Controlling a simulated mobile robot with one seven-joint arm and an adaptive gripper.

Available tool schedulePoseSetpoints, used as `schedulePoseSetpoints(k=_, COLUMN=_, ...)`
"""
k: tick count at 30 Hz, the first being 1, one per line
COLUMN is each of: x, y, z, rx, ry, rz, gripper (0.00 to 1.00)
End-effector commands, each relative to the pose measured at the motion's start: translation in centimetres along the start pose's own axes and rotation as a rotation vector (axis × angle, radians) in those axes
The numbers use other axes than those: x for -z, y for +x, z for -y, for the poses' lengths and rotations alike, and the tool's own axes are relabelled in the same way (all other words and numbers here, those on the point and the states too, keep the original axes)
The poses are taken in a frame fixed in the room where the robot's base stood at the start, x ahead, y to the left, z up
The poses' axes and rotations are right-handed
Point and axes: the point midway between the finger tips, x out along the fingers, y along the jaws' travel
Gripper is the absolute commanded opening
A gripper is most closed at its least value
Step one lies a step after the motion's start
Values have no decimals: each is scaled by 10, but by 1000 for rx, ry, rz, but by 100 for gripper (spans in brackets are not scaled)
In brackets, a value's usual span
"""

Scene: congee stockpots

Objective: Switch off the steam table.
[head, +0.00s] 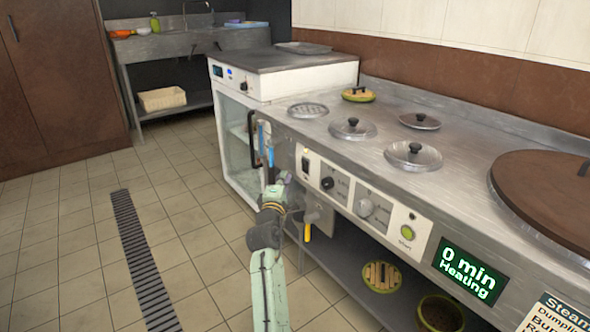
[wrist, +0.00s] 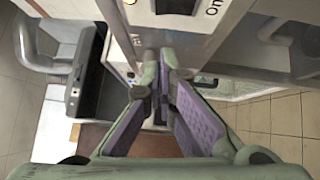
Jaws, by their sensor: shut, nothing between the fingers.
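The steam table (head: 460,140) is a long steel counter with several round lids. Its front panel carries a black rocker switch (head: 305,166) under a small lit orange lamp, two knobs and a green Start button (head: 407,233). The green display (head: 468,274) reads "0 min Heating". My gripper (head: 284,177) is shut and empty, just left of the switch panel. In the wrist view my gripper (wrist: 160,72) points towards the counter front, below the dark switch (wrist: 175,6), which is cut by the top edge beside an "On" label. Contact with the panel cannot be told.
A white glass-fronted cabinet (head: 235,150) adjoins the counter's left end. A yellow-handled valve (head: 307,231) hangs below the panel. A lower shelf holds a steamer basket (head: 381,277) and a pot. The tiled floor (head: 90,230) to the left is clear except for a drain grate.

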Motion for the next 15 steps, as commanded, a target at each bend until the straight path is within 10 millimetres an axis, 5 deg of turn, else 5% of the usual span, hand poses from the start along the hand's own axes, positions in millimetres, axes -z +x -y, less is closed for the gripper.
schedulePoseSetpoints(k=6, x=-12, y=38, z=-1, rx=0, ry=-1, rz=3, gripper=0)
schedulePoseSetpoints(k=15, x=-28, y=55, z=0, rx=0, ry=0, rz=0, gripper=0)
